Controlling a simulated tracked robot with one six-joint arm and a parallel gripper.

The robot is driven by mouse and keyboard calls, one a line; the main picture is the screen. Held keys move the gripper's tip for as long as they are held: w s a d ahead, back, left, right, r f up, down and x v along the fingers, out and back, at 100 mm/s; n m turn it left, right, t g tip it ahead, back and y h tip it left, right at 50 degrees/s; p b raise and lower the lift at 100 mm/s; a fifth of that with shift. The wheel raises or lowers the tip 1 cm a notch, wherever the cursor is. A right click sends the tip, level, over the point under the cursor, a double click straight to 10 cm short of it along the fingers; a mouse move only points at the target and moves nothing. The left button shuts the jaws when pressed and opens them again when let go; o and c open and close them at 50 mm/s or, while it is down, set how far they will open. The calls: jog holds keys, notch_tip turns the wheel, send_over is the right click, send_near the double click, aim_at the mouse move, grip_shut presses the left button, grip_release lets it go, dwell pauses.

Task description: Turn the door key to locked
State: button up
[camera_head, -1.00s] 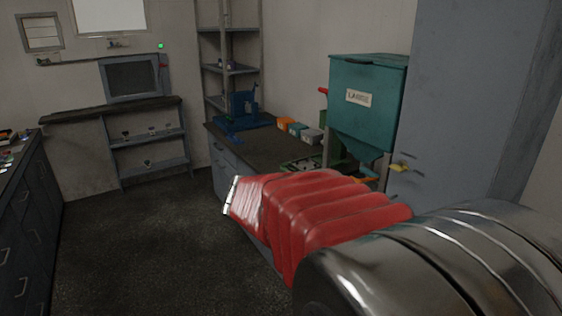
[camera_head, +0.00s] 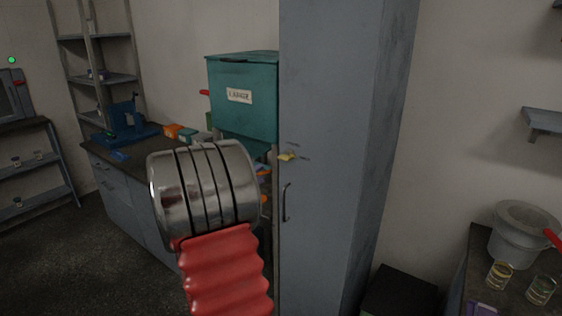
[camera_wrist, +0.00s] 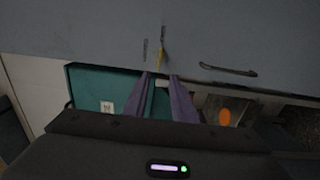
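The yellow door key (camera_head: 286,157) sticks out from the front of the tall grey cabinet (camera_head: 330,120), above its curved handle (camera_head: 286,202). In the wrist view the key (camera_wrist: 161,57) hangs at the grey door face, with the handle (camera_wrist: 228,69) to its right. My gripper (camera_wrist: 160,76) has two purple fingers with a gap between them. It is open, and the key shows just beyond the fingertips, apart from them as far as I can tell. In the head view the gripper is not visible; only my metal and red arm link shows.
A teal hopper (camera_head: 240,110) labelled LARGE stands left of the cabinet. A counter (camera_head: 105,152) with a blue device (camera_head: 128,122) is further left. A dark low box (camera_head: 400,292) and a side table with a grey pot (camera_head: 522,240) and jars are right.

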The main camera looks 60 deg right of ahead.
aim_at(285, 158)
jog(key=s+d, duration=0.2)
jog(key=d, duration=1.1)
jog(key=shift+d, duration=0.3)
jog(key=shift+s, duration=0.1)
grip_shut()
